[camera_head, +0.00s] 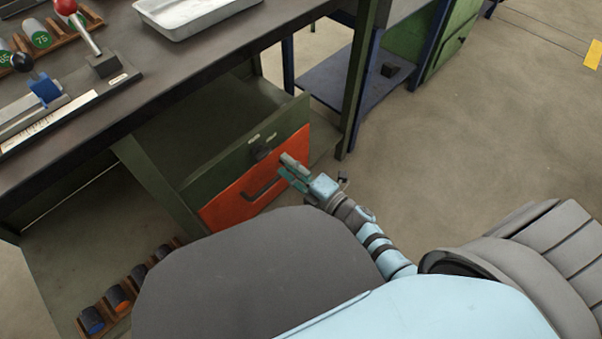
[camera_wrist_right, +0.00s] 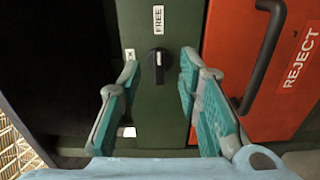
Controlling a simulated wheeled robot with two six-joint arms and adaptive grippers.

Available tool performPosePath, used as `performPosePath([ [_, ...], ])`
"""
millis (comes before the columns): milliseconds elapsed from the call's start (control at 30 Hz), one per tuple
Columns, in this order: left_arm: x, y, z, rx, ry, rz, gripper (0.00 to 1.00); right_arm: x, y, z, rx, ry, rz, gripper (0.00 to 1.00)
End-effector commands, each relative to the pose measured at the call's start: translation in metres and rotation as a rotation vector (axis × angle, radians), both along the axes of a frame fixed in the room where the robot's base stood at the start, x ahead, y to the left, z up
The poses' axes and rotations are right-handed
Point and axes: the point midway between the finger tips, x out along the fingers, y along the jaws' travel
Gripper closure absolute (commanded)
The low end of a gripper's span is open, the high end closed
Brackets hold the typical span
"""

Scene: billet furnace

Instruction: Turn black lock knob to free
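The black lock knob (camera_wrist_right: 158,60) is on a dark green panel (camera_wrist_right: 160,110), below a white "FREE" label (camera_wrist_right: 158,18). It has a light mark on its grip, which stands upright toward the label. A small white label (camera_wrist_right: 130,55) sits to its left. My right gripper (camera_wrist_right: 158,72) is open, its teal fingers on either side of the knob with gaps visible. In the head view the right gripper (camera_head: 290,167) is in front of the panel, near the knob (camera_head: 263,153). My left gripper is not in view.
An orange drawer front (camera_head: 250,190) marked "REJECT" has a black bar handle (camera_wrist_right: 262,55) right of the knob. The workbench (camera_head: 150,75) above holds a metal tray (camera_head: 190,12) and a red-ball lever (camera_head: 66,7). Open floor (camera_head: 480,130) lies to the right.

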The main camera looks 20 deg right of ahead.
Motion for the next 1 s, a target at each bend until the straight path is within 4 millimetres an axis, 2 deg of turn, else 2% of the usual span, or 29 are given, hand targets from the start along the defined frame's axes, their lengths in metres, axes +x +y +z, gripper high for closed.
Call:
performPosePath([
  [33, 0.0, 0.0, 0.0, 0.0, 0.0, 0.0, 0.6, -0.014, -0.005, -0.001, -0.002, 0.002, 0.001, 0.68],
  [133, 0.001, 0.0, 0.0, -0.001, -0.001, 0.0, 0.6, -0.038, -0.014, -0.001, -0.002, 0.002, 0.002, 0.68],
  [300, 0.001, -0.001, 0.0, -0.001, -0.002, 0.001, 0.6, -0.059, -0.023, 0.0, -0.001, 0.001, 0.001, 0.68],
  [867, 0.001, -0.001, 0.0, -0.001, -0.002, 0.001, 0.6, -0.061, -0.024, 0.0, 0.017, 0.009, -0.002, 0.68],
  [933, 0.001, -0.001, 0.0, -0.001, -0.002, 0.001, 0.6, -0.058, -0.035, -0.011, 0.1, 0.087, -0.055, 0.68],
  [967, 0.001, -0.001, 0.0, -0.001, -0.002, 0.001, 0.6, -0.057, -0.044, -0.021, 0.157, 0.144, -0.101, 0.68],
  [1000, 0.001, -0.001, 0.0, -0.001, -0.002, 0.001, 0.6, -0.057, -0.059, -0.04, 0.253, 0.238, -0.183, 0.68],
])
